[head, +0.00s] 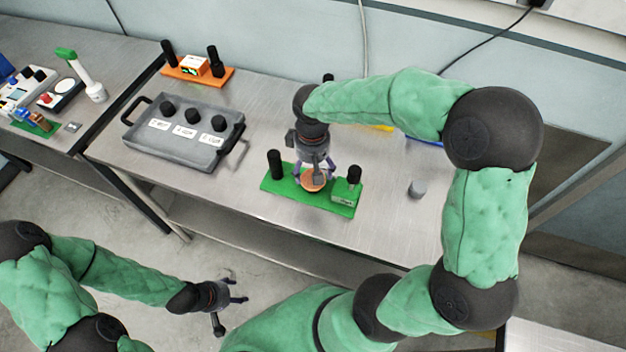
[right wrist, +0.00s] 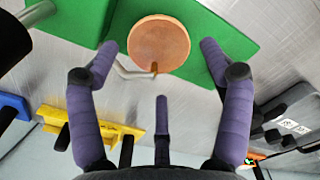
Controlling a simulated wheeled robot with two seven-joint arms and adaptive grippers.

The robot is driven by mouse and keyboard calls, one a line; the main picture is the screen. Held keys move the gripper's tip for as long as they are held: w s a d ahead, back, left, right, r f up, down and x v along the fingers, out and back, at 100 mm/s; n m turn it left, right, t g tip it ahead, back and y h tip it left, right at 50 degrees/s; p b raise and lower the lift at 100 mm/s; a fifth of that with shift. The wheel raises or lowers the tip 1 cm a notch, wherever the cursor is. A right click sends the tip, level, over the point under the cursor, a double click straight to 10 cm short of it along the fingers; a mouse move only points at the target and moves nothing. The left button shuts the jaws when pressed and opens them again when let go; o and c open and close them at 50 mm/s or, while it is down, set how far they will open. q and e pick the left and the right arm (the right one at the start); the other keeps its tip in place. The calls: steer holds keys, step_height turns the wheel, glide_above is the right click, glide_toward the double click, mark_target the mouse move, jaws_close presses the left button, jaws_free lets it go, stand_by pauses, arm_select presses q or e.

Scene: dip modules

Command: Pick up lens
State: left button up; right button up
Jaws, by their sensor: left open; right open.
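A round copper-orange disc (head: 310,181), possibly the lens, sits at the green board (head: 290,203) on the table. In the right wrist view the disc (right wrist: 159,43) shows whole against the green board (right wrist: 215,25), with a pale bent rod beside its edge. My right gripper (head: 315,176) points down over the disc. Its purple fingers are open, spread either side of the disc and apart from it in the right wrist view. My left gripper (head: 238,292) is open and empty, low in front of the table. No clear glass lens can be made out.
The green board carries a black post (head: 275,164) and a small green box (head: 346,190). A grey tray (head: 180,150) with black knobs, an orange board (head: 197,77) and a grey cylinder (head: 417,188) stand around. Yellow and blue boards are partly hidden behind my right arm.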

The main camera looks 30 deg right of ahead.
step_height(320, 180, down, 3)
steer(key=shift+r+b, duration=0.1)
steer(key=shift+b, duration=0.2)
steer(key=c, duration=0.8)
steer(key=shift+r, duration=0.1)
steer(key=shift+r+p, duration=0.35)
steer(key=shift+r, duration=0.2)
step_height(320, 180, up, 3)
steer(key=shift+s+a+f+p, duration=0.1)
steer(key=shift+s+f+p, duration=0.1)
steer(key=shift+p, duration=0.3)
steer(key=s+a+r+p, duration=0.3)
steer(key=s+a+r, duration=0.4)
steer(key=s+r, duration=0.2)
steer(key=shift+s+a, duration=0.35)
steer(key=shift+s, duration=0.75)
